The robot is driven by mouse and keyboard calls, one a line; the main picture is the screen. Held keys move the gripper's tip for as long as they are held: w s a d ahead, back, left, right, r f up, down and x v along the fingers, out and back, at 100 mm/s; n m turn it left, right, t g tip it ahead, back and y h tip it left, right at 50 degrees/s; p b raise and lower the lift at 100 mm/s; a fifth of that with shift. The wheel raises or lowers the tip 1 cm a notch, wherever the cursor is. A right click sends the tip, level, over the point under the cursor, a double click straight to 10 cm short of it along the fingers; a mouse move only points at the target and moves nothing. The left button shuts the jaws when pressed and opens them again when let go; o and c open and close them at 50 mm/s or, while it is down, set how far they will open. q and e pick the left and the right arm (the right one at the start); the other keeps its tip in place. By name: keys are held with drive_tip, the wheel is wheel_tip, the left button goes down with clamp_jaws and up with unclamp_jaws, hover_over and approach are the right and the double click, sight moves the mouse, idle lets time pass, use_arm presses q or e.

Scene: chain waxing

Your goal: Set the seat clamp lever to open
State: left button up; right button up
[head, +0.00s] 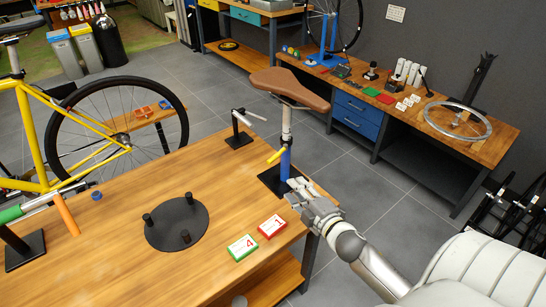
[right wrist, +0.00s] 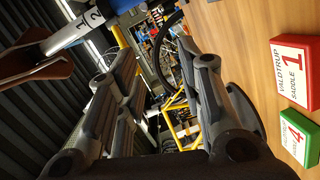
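The seat clamp lever (head: 276,155) is a short yellow bar at the top of a blue upright tube (head: 285,163), slanting across it in the head view. A silver seat post (head: 287,120) rises from the tube and carries a brown saddle (head: 290,86). My right gripper (head: 298,187) is just in front of and below the lever, apart from it. In the right wrist view its fingers (right wrist: 160,105) stand apart with nothing between them. The saddle (right wrist: 30,45) and the numbered post (right wrist: 70,33) show at the upper left there. My left gripper is not in view.
A red box (head: 271,227) and a green box (head: 242,247) lie near the table's right edge. A black disc with pegs (head: 177,222) sits mid-table. A black stand with a silver bar (head: 239,137) is left of the saddle post. A yellow bike (head: 35,140) stands at left.

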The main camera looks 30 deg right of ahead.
sight(273, 157)
drive_tip(key=shift+w+a+r+n+t+y+p, duration=0.1)
drive_tip(key=shift+w+r+n+t+y+p, duration=0.35)
drive_tip(key=shift+w, duration=1.5)
drive_tip(key=shift+w+a+r+n+t+y+p, duration=0.1)
drive_tip(key=shift+w+r+n+y+p, duration=0.65)
drive_tip(key=shift+w, duration=1.25)
drive_tip(key=shift+w+a+r+n+t+y+p, duration=0.1)
drive_tip(key=shift+w+r+n+t+y+p, duration=0.15)
drive_tip(key=shift+w+r+n, duration=1.15)
drive_tip(key=shift+w+f+m, duration=0.5)
drive_tip(key=shift+w+f, duration=0.05)
drive_tip(key=shift+f, duration=0.1)
clamp_jaws()
drive_tip(key=shift+h, duration=0.25)
